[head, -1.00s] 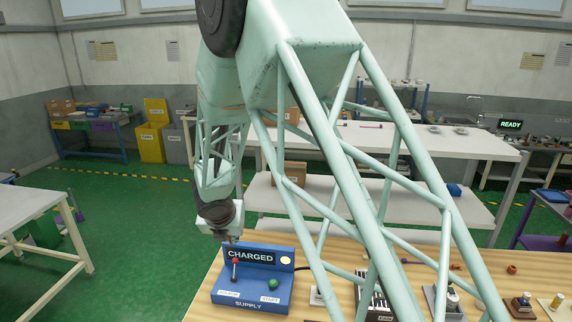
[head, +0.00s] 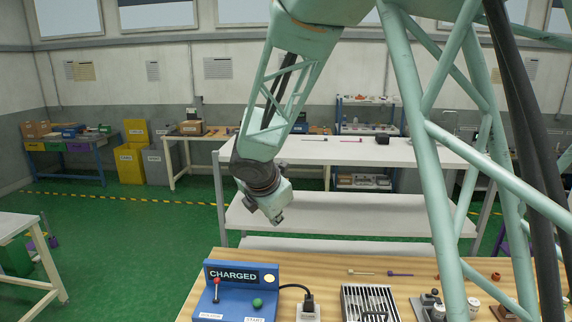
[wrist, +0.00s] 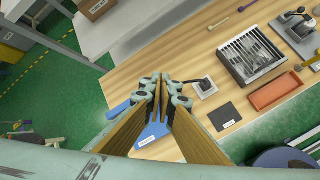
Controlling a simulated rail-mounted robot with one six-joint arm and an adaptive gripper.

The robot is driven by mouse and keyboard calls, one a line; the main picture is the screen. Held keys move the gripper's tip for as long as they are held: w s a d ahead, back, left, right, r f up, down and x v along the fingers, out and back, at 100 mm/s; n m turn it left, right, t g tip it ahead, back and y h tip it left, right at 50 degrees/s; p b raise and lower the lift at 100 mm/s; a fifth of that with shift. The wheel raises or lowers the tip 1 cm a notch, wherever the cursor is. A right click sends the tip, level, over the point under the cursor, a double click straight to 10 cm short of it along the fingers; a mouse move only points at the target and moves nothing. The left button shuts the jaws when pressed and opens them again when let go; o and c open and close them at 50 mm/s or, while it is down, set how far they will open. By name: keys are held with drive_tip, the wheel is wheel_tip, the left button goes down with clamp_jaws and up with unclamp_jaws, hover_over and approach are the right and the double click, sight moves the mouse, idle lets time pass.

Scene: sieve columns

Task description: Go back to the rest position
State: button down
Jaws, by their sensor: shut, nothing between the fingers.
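My gripper (head: 277,219) hangs in the air above and behind the blue supply box (head: 212,306), clear of the wooden bench. In the wrist view, the fingers of my gripper (wrist: 165,80) are together with nothing between them. The supply box has a lit CHARGED sign (head: 234,275), a red-knobbed lever (head: 216,284) standing up and a green button (head: 257,302). In the wrist view, only part of the blue box (wrist: 150,133) shows behind the fingers.
On the wooden bench (head: 340,270) stand a plug in a white socket (head: 308,306), a slotted metal rack (head: 369,302) and small fixtures at the right. A white shelf table (head: 340,152) stands behind. Green floor at the left is open. My arm's frame hides part of the right side.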

drive_tip(key=s+d+r+m+g+h+b, duration=0.1)
drive_tip(key=s+d+r+m, duration=0.25)
drive_tip(key=s+d, duration=0.3)
drive_tip(key=s+d+r+m+b, duration=0.1)
drive_tip(key=s+d+r+m, duration=0.2)
drive_tip(key=s+d+m, duration=0.4)
drive_tip(key=s+d+r+m+g+h+b, duration=0.1)
drive_tip(key=s+d+r+m+b, duration=0.15)
drive_tip(key=s+d, duration=0.45)
drive_tip(key=s+d+f+m+y+b, duration=0.1)
drive_tip(key=s+m, duration=0.5)
drive_tip(key=s, duration=0.9)
drive_tip(key=s+d+f+m+g+y+b, duration=0.1)
drive_tip(key=s+m, duration=0.6)
drive_tip(key=s, duration=0.8)
drive_tip(key=shift+s+d+f+m+y+b, duration=0.3)
drive_tip(key=shift+d+f+y+b, duration=0.25)
drive_tip(key=shift+d, duration=0.35)
drive_tip(key=shift+w+a, duration=0.1)
drive_tip(key=shift+a, duration=0.05)
